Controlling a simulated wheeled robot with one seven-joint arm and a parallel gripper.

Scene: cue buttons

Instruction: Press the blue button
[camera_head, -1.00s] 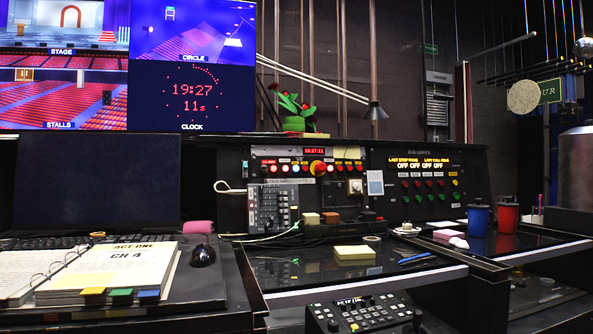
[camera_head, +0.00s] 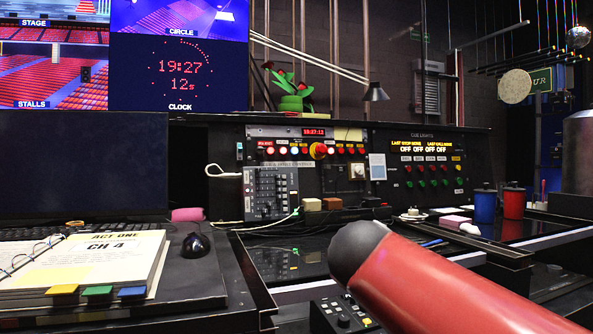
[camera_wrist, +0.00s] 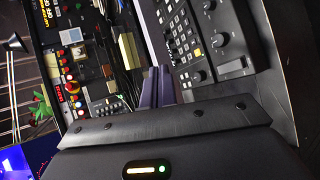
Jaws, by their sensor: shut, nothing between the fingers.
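The upright cue panel (camera_head: 395,143) stands at the back of the desk in the head view. Its upper left section carries a row of small round lit buttons (camera_head: 283,150), red and pale, around a larger red knob (camera_head: 318,150). The row also shows in the wrist view (camera_wrist: 66,72), turned on its side. My gripper (camera_wrist: 155,84) shows in the wrist view as two purplish fingers close together, with nothing held, apart from the panel. In the head view its fingers are out of sight.
A grey fader box (camera_head: 270,193) stands before the panel's left part. A blue cup (camera_head: 485,206) and a red cup (camera_head: 513,203) stand at the right. A lamp (camera_head: 375,92) rises behind the panel. A control box (camera_wrist: 207,38) with knobs lies near my fingers in the wrist view.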

